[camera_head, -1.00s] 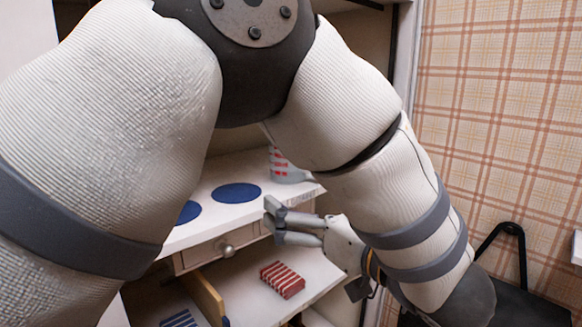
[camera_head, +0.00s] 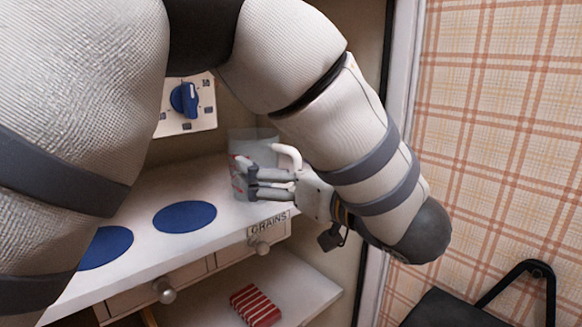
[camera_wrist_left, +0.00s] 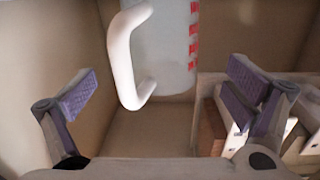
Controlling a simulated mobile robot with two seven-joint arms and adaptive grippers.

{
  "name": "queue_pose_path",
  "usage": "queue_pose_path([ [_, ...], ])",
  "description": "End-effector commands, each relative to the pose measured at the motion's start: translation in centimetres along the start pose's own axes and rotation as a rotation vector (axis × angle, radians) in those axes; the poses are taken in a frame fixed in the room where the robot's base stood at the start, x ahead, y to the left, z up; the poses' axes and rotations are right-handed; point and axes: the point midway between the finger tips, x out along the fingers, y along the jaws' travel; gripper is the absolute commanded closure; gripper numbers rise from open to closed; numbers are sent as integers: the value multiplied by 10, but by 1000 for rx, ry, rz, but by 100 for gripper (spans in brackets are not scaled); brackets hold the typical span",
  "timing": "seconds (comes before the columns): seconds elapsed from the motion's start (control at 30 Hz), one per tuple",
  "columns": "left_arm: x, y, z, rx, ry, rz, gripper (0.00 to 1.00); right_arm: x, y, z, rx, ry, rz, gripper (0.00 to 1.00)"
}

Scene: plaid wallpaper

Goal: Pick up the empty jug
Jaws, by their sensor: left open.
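The jug (camera_head: 250,138) is clear, with red markings and a white handle. It stands upright at the back right of the white shelf, partly hidden by my left gripper (camera_head: 250,183). I cannot see anything inside it. The gripper is open, in front of the jug in the head view. In the left wrist view the white handle (camera_wrist_left: 122,60) is ahead, between the two spread fingers (camera_wrist_left: 162,92) and closer to the left one. The jug's body (camera_wrist_left: 165,45) with red marks shows behind the handle. Nothing is held. My right gripper is not in view.
Two blue discs (camera_head: 185,217) lie on the white shelf (camera_head: 150,262). A panel with a blue knob (camera_head: 185,100) is on the back wall. Below are a drawer labelled GRAINS (camera_head: 262,247) and a red-striped block (camera_head: 255,305). A cabinet side wall is close on the right.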

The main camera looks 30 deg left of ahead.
Motion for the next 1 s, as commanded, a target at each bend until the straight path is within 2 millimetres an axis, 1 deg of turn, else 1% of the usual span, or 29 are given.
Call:
queue_pose_path([
  [0.1, 22, -4, 4, 2, -1, -3, 3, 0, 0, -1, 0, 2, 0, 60],
  [0.23, 44, -5, 4, -1, -2, -2, 3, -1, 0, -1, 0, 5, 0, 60],
  [0.33, 51, -5, 4, 0, 0, 0, 3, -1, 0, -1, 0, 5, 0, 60],
  [0.5, 51, -5, 4, 0, 0, 0, 3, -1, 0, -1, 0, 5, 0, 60],
  [0.53, 51, -5, 4, 0, 0, 0, 8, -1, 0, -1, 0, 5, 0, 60],
  [0.57, 51, -5, 4, 0, 0, 0, 15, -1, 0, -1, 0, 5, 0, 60],
  [0.6, 51, -5, 4, 0, 0, 0, 24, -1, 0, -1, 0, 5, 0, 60],
  [0.67, 51, -5, 4, 0, 0, 0, 37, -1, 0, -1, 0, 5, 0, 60],
  [0.7, 51, -5, 4, 0, 0, 0, 46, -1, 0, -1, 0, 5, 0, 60],
  [0.73, 51, -5, 4, 0, 0, 0, 53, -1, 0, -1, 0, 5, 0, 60],
  [0.77, 51, -5, 4, 0, 0, 0, 57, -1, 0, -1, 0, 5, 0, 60],
  [1.0, 50, -5, 4, 0, 1, 0, 58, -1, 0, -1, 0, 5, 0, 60],
])
